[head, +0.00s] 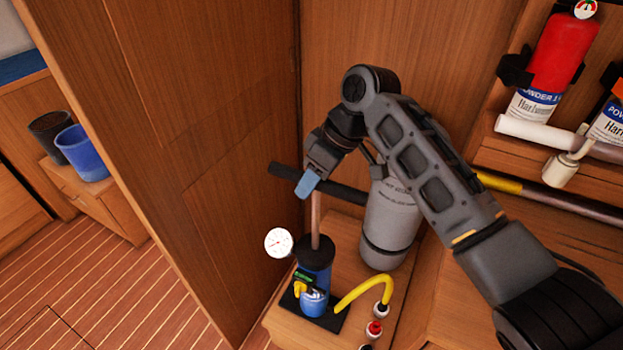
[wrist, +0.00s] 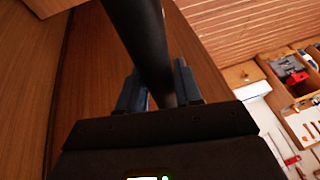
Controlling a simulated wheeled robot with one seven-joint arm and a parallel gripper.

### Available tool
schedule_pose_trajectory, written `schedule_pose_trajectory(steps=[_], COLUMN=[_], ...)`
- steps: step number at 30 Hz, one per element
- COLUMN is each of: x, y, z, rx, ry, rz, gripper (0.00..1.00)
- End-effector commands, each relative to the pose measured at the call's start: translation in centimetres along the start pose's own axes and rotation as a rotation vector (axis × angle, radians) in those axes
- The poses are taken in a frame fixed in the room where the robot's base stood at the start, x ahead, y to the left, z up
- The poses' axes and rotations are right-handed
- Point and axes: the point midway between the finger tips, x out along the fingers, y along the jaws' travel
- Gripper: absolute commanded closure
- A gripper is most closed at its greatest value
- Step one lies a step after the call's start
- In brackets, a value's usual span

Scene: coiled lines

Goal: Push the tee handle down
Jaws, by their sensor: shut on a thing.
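The tee handle (head: 345,191) is a black crossbar on top of a thin copper-coloured rod (head: 316,222). The rod stands raised out of a blue pump cylinder (head: 317,275) with a black cap. My gripper (head: 308,183) is at the crossbar, left of its middle, with a blue fingertip showing over it. In the wrist view the crossbar (wrist: 147,40) runs between the two fingers of my gripper (wrist: 160,85), which is shut on it. My gripper hides part of the crossbar and the rod's top.
A white dial gauge (head: 279,242) sits left of the pump. A yellow hose (head: 360,289) curves right from it. A grey cylinder (head: 390,225) stands close behind the handle's right end. A wooden panel (head: 225,150) rises at left.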

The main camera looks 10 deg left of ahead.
Motion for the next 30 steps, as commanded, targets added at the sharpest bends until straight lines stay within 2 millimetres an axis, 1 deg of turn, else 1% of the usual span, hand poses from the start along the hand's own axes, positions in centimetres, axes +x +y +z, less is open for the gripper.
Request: schedule_pose_trajectory(steps=[1, 3, 11, 14, 16, 20, 27, 30], x=[0.0, -0.1, 0.0, 0.4, 1.1, 3.4, 9.1, 11.2], y=[0.0, 0.0, 0.0, 0.1, 0.2, 0.7, 1.9, 2.4], z=[0.0, 0.0, 0.0, 0.1, 0.4, 1.4, 3.8, 4.6], rx=[0.000, 0.000, 0.000, 0.000, 0.001, 0.002, 0.003, 0.002], ry=[0.000, 0.000, 0.001, 0.000, 0.001, -0.001, -0.001, -0.001], rz=[0.000, 0.000, 0.000, 0.000, -0.001, -0.001, -0.003, -0.001], gripper=[0.94, 1.00, 1.00, 1.00, 1.00, 1.00, 1.00, 1.00])
